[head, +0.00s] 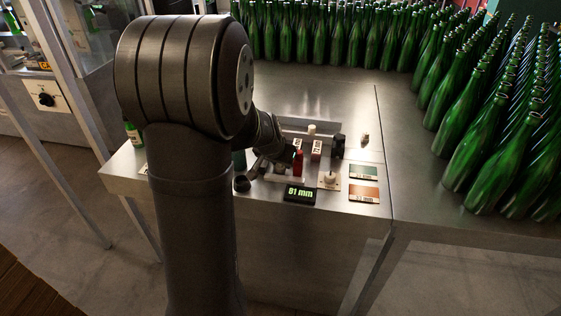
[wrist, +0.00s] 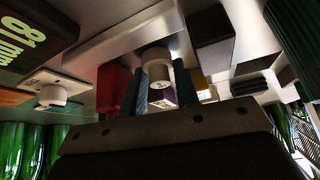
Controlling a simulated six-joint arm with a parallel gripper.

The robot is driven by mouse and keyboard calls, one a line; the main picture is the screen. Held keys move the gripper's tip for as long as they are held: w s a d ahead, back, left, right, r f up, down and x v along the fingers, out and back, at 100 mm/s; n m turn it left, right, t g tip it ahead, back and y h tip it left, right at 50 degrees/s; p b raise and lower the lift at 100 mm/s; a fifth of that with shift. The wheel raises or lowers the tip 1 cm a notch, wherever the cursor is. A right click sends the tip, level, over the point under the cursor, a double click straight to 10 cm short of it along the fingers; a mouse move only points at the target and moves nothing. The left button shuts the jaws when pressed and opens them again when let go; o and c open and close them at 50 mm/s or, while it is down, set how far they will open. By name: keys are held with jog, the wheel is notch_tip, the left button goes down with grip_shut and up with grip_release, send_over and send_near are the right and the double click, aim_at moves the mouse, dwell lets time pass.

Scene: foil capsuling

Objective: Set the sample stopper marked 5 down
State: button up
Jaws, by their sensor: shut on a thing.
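My gripper (wrist: 162,82) is low over the bench, its two fingers shut around a pale, round stopper (wrist: 157,66). A small dark mark shows on the stopper, but I cannot read its number. I cannot tell whether it touches the surface below. In the head view my gripper (head: 285,165) is among the small items on the bench, and my arm partly hides it; the held stopper cannot be made out there. Another white stopper (head: 330,176) stands on a small pale plate, also visible in the wrist view (wrist: 52,95).
A black display (head: 300,194) reads 81 mm at the front. A red block (head: 298,163) is close beside my gripper. A black upright piece (head: 338,146), green card (head: 364,172) and orange card (head: 364,194) lie to the right. Many green bottles (head: 470,140) crowd the back and right.

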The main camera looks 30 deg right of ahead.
jog(key=shift+f, duration=0.1)
jog(key=o, duration=0.7)
jog(key=shift+c, duration=0.2)
jog(key=shift+r, duration=0.4)
jog(key=v, duration=1.1)
jog(key=shift+a+r, duration=0.2)
jog(key=shift+s+f, duration=0.1)
jog(key=x, duration=1.2)
